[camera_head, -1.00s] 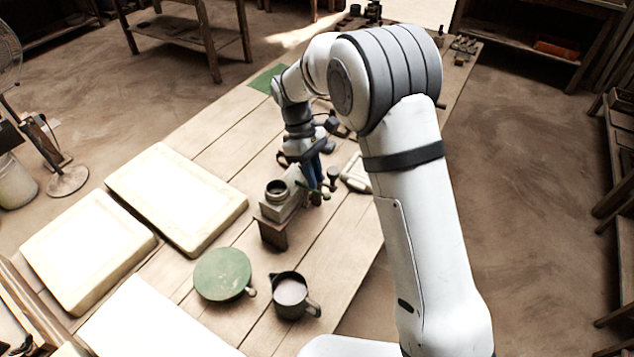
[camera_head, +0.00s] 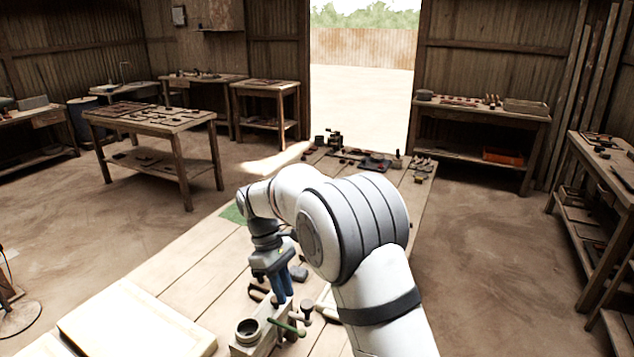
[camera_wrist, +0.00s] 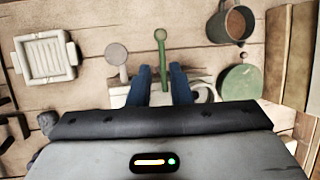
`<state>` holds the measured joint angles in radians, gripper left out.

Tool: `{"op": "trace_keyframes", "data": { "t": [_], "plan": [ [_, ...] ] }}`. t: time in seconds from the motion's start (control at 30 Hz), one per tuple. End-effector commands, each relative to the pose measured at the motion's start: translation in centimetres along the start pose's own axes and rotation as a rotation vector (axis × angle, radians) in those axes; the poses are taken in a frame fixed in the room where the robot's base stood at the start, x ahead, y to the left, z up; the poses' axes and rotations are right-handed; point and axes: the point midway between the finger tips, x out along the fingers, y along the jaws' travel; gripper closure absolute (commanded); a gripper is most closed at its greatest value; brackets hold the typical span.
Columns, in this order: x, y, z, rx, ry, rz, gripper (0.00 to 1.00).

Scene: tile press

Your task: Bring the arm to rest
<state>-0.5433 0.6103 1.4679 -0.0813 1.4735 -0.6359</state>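My gripper (camera_head: 283,297) hangs from my arm with its blue fingers pointing down, beside and a little behind the tile press (camera_head: 268,327) in the head view. In the wrist view my gripper (camera_wrist: 161,72) has its two blue fingers spread apart, with nothing held between them. The press's green-handled lever (camera_wrist: 160,48) shows in line with the gap and beyond the fingertips. The lever (camera_head: 288,328) also shows in the head view, just below the fingertips. Part of the pale press body (camera_wrist: 120,93) is hidden behind my gripper in the wrist view.
In the wrist view, a white tile mould (camera_wrist: 45,57) lies at the left, with a mug (camera_wrist: 231,22) of brown stuff and a green disc (camera_wrist: 243,82) at the right. Small tools (camera_head: 372,160) crowd the bench's far end. Side tables (camera_head: 153,118) stand apart from it.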

Motion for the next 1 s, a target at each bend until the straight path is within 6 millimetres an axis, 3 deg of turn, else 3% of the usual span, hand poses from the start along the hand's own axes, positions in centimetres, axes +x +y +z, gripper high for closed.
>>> {"op": "trace_keyframes", "data": {
  "t": [0.2,0.43,0.7,0.83,1.0],
  "plan": [
    [-2.0,0.1,7.7,0.205,0.121,0.023,0.82],
    [-2.3,-1.6,16.8,0.485,0.277,0.047,0.82],
    [0.1,-5.4,25.6,0.819,0.457,0.071,0.82],
    [2.1,-7.7,28.7,0.973,0.54,0.08,0.82],
    [4.4,-9.9,31.1,1.125,0.623,0.09,0.82]
  ]
}}
